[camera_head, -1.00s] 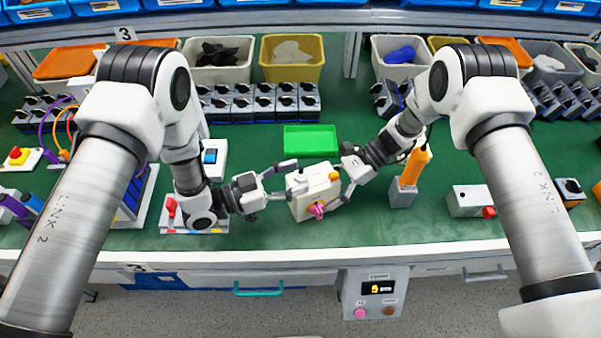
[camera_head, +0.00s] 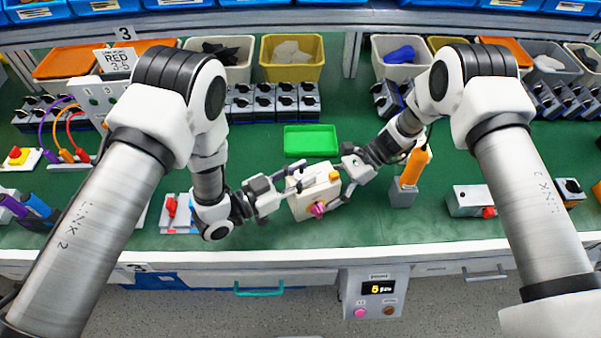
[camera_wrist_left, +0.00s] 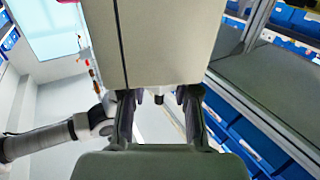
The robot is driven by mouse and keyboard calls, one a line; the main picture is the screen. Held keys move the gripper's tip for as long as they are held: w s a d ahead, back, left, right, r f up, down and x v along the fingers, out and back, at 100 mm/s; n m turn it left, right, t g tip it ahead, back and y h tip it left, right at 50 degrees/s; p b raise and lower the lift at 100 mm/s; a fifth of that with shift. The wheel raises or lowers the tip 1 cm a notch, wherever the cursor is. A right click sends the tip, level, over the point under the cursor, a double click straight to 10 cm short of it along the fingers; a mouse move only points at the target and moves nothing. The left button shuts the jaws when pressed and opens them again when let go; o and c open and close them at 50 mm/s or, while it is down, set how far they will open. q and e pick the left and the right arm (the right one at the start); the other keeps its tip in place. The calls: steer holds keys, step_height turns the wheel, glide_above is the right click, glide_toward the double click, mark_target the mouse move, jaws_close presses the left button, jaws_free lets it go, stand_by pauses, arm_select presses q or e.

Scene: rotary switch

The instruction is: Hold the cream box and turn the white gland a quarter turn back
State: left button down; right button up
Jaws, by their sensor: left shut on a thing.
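The cream box (camera_head: 300,207), with a pink knob (camera_head: 317,209) on its front and an orange-yellow part (camera_head: 335,176) on top, sits between my grippers, slightly tilted. My right gripper (camera_head: 343,187) has its fingers around the box's right end and is shut on it. My left gripper (camera_head: 292,183) is at the box's left side, shut on the white gland there, which its fingers mostly hide. The left wrist view shows the left fingers (camera_wrist_left: 158,110) reaching to the edge of the large cream box face (camera_wrist_left: 170,45).
A green tray (camera_head: 311,140) lies behind the box. An orange-handled tool in a grey holder (camera_head: 403,193) stands close to my right arm. The green mat in front of the box is clear.

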arm_select(q)
steer(key=shift+n+t+y, duration=0.5)
steer(key=shift+n+t, duration=0.1)
steer(key=shift+t, duration=0.2)
steer(key=c, duration=0.8)
jaws_free()
steer(key=v, duration=1.2)
